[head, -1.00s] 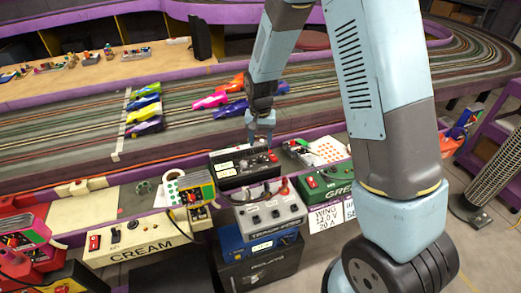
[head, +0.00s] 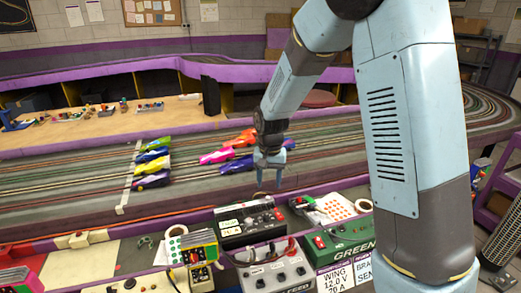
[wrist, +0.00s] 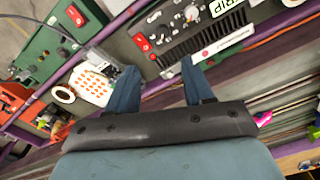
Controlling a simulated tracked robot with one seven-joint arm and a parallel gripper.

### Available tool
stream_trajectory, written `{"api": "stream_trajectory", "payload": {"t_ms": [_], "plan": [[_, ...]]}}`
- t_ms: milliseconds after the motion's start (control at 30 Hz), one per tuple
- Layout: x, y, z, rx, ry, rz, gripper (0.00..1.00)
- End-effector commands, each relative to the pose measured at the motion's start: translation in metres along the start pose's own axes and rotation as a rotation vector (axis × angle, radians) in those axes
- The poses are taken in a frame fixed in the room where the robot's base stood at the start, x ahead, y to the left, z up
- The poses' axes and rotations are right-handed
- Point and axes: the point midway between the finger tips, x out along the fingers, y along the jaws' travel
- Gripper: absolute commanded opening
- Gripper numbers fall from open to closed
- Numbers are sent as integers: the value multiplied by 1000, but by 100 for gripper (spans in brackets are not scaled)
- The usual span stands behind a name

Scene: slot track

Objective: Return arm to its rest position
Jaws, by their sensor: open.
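My gripper (head: 269,188) hangs pointing down at the near edge of the slot track (head: 70,200), above and behind a black control box (head: 250,222). Its two fingers are apart with nothing between them. In the wrist view my gripper (wrist: 160,85) also shows open and empty, with the black box (wrist: 185,35) beyond the fingertips. My arm bends at a raised elbow and comes down from the upper right of the head view.
Slot cars (head: 153,163) stand on the track left of my gripper. Below it are a green power box (head: 340,240), a grey box (head: 275,272), a sticker sheet (head: 335,208) and a tape roll (head: 176,236). A purple barrier (head: 250,70) runs behind. The air above the track is clear.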

Motion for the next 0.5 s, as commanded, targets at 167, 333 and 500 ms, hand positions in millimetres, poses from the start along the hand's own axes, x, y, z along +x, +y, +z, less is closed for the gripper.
{"api": "stream_trajectory", "payload": {"t_ms": [167, 333, 500], "plan": [[-45, 26, 9, -7, 46, -26, 52], [-87, 53, 25, -20, 94, -47, 52], [-125, 81, 45, -32, 146, -63, 52]]}}
